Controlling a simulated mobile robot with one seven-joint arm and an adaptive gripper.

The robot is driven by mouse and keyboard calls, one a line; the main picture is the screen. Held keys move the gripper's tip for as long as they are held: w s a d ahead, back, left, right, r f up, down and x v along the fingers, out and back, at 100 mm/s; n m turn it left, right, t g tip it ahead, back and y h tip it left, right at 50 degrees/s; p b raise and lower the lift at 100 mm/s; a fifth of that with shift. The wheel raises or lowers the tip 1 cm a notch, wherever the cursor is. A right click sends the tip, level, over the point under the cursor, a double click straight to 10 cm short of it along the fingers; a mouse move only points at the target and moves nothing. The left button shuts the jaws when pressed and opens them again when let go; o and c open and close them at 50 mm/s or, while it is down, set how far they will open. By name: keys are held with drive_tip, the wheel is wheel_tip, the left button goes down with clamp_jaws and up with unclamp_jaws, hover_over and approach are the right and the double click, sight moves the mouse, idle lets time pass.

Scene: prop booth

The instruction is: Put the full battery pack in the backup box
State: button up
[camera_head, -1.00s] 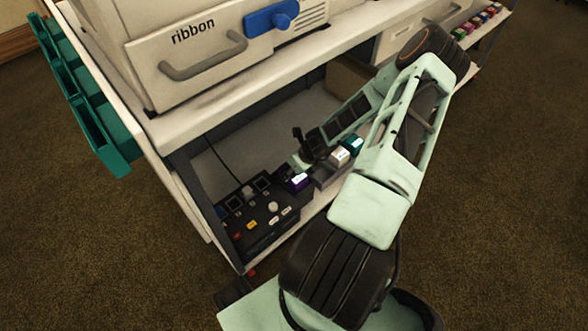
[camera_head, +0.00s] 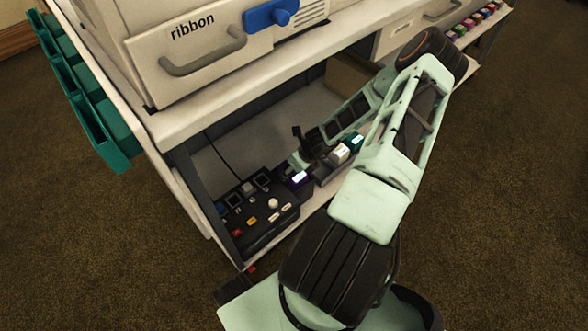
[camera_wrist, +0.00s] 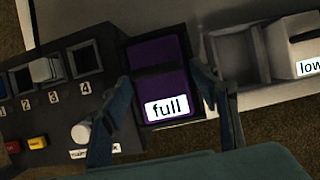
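The full battery pack is a purple block (camera_wrist: 158,72) with a white "full" label in the wrist view. It sits in a dark slot and also shows in the head view (camera_head: 299,178), partly covered. My gripper (camera_wrist: 163,85) is open, with one finger on each side of the pack. I cannot tell whether the fingers touch it. In the head view my gripper (camera_head: 292,163) reaches into the lower shelf just above the pack. No label reading "backup" is legible, so I cannot identify the backup box.
A black control panel (camera_head: 262,221) with numbered switches stands left of the pack. Right of it are an empty grey slot (camera_wrist: 236,57), a white "low" pack (camera_wrist: 291,42) and a teal pack (camera_head: 357,141). A "ribbon" drawer (camera_head: 190,58) overhangs the shelf. Teal bins (camera_head: 92,125) hang at the left.

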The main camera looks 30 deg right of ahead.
drive_tip(key=shift+o, duration=0.8)
drive_tip(key=v, duration=1.2)
idle(0.3)
